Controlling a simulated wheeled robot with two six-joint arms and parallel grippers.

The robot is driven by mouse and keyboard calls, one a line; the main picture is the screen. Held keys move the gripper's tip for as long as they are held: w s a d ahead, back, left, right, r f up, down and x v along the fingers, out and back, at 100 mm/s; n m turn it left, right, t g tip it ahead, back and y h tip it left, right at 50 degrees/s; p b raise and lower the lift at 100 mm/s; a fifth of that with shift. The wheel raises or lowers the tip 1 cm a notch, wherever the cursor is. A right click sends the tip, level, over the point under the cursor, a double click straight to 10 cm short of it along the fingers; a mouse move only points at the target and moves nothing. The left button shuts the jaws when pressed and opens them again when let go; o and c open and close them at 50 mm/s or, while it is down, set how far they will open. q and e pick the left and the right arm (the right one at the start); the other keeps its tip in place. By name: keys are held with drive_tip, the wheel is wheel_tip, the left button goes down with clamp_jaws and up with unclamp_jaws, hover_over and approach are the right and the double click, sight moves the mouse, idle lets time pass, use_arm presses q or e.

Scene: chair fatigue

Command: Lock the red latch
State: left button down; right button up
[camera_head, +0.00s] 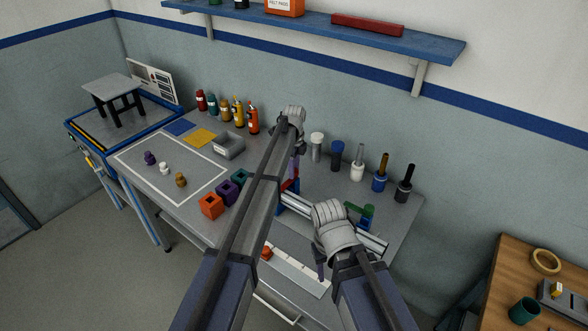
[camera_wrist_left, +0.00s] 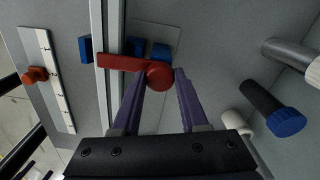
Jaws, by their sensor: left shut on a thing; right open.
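The red latch (camera_wrist_left: 160,74) has a round knob and a flat bar pointing left across a metal rail in the left wrist view. In the head view a small part of the red latch (camera_head: 290,185) shows beside my left arm, which hides much around it. My left gripper (camera_wrist_left: 158,82) has its purple fingers on either side of the knob and is shut on it. It also shows in the head view (camera_head: 295,168), pointing down.
A metal rail (camera_head: 330,220) runs along the table, with a green latch (camera_head: 358,210) near its right end. A white scale strip (camera_head: 302,274) with a red slider (camera_head: 266,253) lies in front. Several handled tools (camera_head: 357,164) stand behind. Coloured blocks (camera_head: 211,206) lie left.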

idle(0.4)
use_arm(q)
drive_tip(key=shift+c, duration=2.2)
unclamp_jaws()
drive_tip(key=shift+r, duration=0.1)
wheel_tip(320, 180, up, 8)
drive_tip(key=p, duration=0.8)
drive_tip(key=shift+f, duration=0.2)
